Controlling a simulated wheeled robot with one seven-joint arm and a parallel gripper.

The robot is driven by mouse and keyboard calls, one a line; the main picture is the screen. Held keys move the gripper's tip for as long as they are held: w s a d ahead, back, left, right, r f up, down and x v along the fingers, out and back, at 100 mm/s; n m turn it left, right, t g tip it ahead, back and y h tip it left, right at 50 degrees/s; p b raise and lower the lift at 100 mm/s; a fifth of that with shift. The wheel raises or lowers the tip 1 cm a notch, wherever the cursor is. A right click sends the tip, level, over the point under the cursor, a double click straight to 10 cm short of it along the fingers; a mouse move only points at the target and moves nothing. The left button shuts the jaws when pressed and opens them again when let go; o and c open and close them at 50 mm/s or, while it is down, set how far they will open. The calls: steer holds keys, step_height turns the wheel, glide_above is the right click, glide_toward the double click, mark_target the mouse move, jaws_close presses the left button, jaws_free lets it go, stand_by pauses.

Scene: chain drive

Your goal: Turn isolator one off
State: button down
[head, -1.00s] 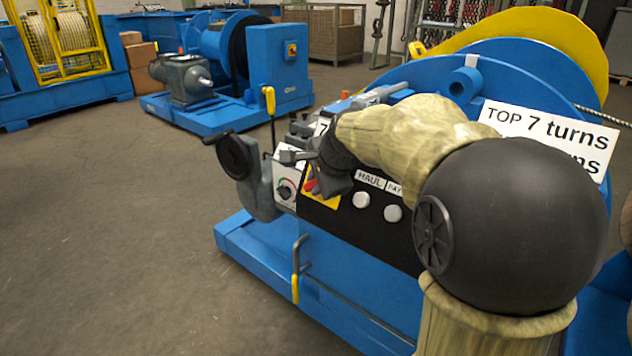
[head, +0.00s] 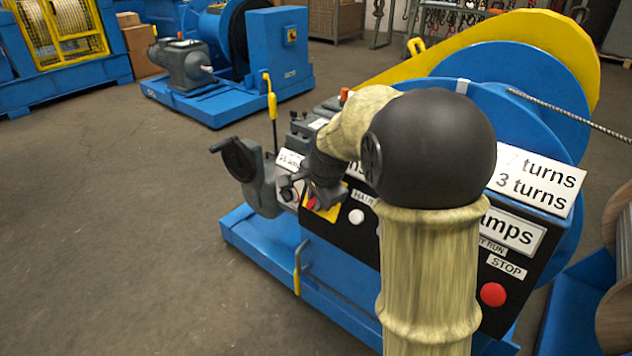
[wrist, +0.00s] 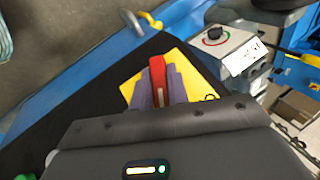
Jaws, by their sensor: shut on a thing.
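A red switch handle (wrist: 157,70) sits on a yellow plate (wrist: 200,80) on the black panel of the blue winch. In the wrist view the handle points nearly straight up the picture. My gripper (wrist: 162,86) is shut on it, one grey finger on each side. In the head view my gripper (head: 322,195) reaches down to the panel's left end, where a bit of the red handle (head: 311,204) and yellow plate (head: 331,211) shows. Much of both is hidden by my gripper. I cannot read a number for this isolator.
A grey box with a small rotary knob (wrist: 214,34) is close by the plate. A handwheel (head: 240,160) and a yellow-handled lever (head: 271,100) stand left of the panel. A red stop button (head: 493,294) is at its right. Open floor lies to the left.

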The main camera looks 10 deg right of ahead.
steer(key=shift+r+n+g+h+p, duration=0.2)
steer(key=shift+n+g+h+p, duration=0.55)
steer(key=shift+p, duration=2.5)
steer(key=shift+r+n+g+h+p, duration=0.35)
steer(key=shift+g+p, duration=0.7)
steer(key=shift+p, duration=2.2)
steer(key=n+g+h+p, duration=0.1)
steer(key=p, duration=0.3)
steer(key=n+g+h+p, duration=0.1)
steer(key=n+g+p, duration=0.1)
steer(key=p, duration=0.3)
steer(key=shift+f+h, duration=0.25)
steer(key=shift+h, duration=0.05)
steer(key=shift+f+n+g+h+p, duration=0.15)
steer(key=shift+n+g+h+p, duration=0.5)
steer(key=shift+p, duration=0.3)
steer(key=shift+f+n+g+h+p, duration=0.15)
steer(key=shift+n+g+h+p, duration=0.3)
steer(key=shift+h+p, duration=0.4)
steer(key=c, duration=1.4)
jaws_free()
steer(key=shift+o, duration=0.2)
